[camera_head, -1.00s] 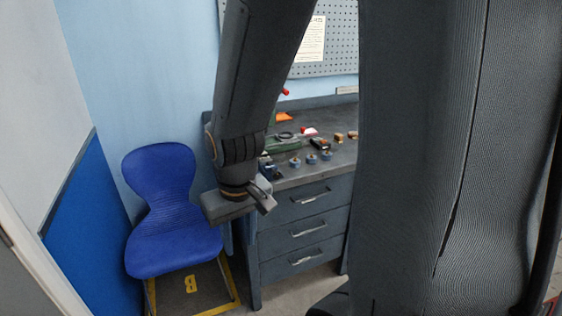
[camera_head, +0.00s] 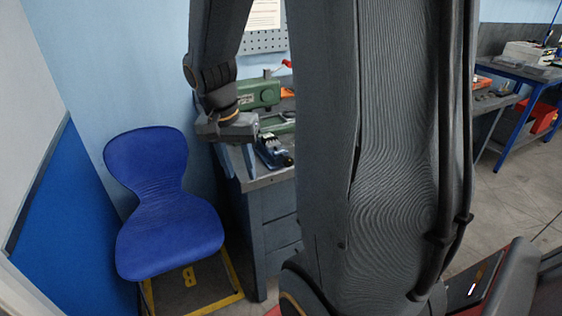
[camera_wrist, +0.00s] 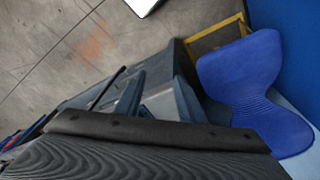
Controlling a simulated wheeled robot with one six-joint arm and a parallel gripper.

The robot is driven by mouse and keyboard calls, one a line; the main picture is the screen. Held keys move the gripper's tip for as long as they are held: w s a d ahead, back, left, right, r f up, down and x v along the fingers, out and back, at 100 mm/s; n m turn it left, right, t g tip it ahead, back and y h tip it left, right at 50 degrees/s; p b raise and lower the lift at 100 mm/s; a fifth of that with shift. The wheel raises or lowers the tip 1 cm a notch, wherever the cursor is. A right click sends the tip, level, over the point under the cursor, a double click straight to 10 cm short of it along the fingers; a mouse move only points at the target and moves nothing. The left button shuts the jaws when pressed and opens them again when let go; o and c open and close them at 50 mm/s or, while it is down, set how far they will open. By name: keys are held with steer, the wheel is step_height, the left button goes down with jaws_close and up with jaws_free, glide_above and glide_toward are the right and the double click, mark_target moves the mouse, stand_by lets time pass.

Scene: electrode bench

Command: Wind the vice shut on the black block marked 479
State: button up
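A small blue and black device that looks like the vice (camera_head: 272,150) sits near the front left corner of the bench top in the head view. It is small there, and I cannot make out its jaws or handle. I cannot pick out the black block marked 479 in either view. My gripper (camera_head: 238,160) hangs just left of this device, beside the bench corner, apart from it as far as I can tell. Its two fingers point down and stand apart with nothing between them. They also show spread in the wrist view (camera_wrist: 158,100).
A green machine (camera_head: 258,94) stands behind on the grey bench (camera_head: 268,181). A blue chair (camera_head: 165,205) is close on the left, also in the wrist view (camera_wrist: 252,85). My arm hides much of the bench. Another blue-framed bench (camera_head: 520,73) is at far right.

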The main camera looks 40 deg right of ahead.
mark_target(286, 158)
steer(key=w+d+r+m+g+h+b, duration=0.1)
steer(key=w+d+r+m+h+b, duration=0.15)
steer(key=d+m, duration=0.95)
steer(key=shift+n, duration=0.8)
steer(key=x, duration=0.3)
steer(key=d+x, duration=0.1)
steer(key=x, duration=0.4)
steer(key=shift+w+d+p, duration=0.1)
steer(key=shift+d+p, duration=0.15)
steer(key=shift+p, duration=0.15)
jaws_close()
